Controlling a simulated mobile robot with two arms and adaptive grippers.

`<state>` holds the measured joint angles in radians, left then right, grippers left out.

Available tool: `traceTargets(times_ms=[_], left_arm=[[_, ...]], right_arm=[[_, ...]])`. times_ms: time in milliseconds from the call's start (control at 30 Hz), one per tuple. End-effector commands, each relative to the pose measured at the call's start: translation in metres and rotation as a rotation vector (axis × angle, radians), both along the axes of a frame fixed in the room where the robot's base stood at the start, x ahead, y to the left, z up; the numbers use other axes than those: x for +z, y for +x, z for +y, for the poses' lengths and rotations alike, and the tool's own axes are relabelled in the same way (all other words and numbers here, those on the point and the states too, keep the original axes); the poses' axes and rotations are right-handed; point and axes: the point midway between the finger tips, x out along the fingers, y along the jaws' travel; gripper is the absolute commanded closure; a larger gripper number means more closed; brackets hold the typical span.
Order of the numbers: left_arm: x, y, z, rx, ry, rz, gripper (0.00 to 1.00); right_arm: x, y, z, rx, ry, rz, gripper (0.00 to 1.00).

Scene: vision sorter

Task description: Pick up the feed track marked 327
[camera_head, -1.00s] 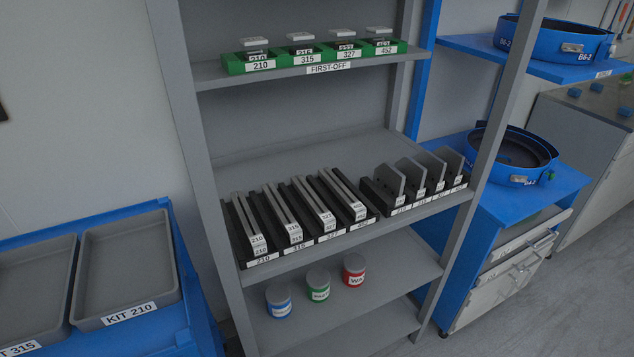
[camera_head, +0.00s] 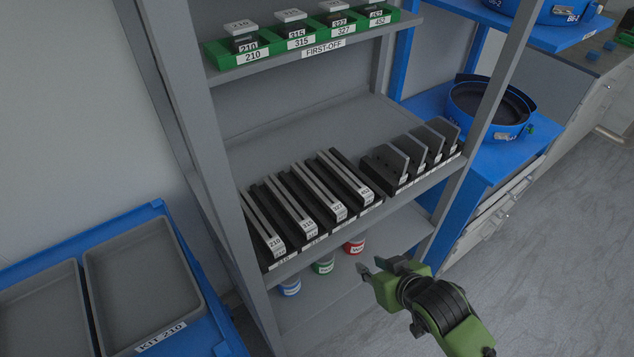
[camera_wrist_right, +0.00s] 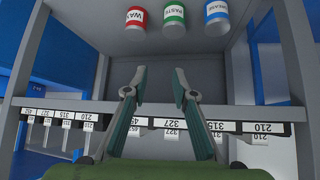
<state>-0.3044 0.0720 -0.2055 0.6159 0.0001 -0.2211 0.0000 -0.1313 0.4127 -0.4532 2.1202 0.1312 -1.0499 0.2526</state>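The feed track marked 327 (camera_head: 318,188) is a long light-grey rail in a black holder on the middle shelf, third from the left in a row of feed tracks. Its 327 label (camera_wrist_right: 171,135) shows in the right wrist view, beyond and between the fingers. My right gripper (camera_head: 375,267) is in front of the shelf, below and to the right of the track's front end, and apart from it. In the right wrist view its two fingers (camera_wrist_right: 160,82) are spread with nothing between them. My left gripper is not in view.
Tracks 210 (camera_head: 262,222), 315 (camera_head: 291,206) and 452 (camera_head: 347,176) lie alongside. Grey upright plates (camera_head: 420,150) stand to their right. The shelf's right post (camera_head: 487,110) is near. Red, green and blue-labelled cans (camera_head: 354,246) stand below.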

Motion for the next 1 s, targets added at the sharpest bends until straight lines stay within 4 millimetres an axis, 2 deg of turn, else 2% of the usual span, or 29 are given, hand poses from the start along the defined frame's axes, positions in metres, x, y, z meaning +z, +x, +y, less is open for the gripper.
traceTargets(times_ms=[33,100,300,500,667,1000], left_arm=[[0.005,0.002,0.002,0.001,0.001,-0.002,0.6],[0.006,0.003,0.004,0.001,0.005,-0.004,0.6],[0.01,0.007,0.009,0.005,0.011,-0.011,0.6],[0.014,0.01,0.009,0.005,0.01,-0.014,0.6],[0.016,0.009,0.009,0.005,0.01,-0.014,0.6],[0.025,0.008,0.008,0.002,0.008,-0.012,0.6]], right_arm=[[0.029,0.014,0.008,0.037,0.009,-0.056,0.75],[0.05,0.026,0.02,0.075,0.033,-0.106,0.75],[0.099,0.048,0.041,0.173,0.09,-0.211,0.75],[0.132,0.058,0.048,0.238,0.133,-0.261,0.75],[0.134,0.065,0.052,0.249,0.148,-0.263,0.75],[0.106,0.109,0.085,0.251,0.15,-0.265,0.75]])
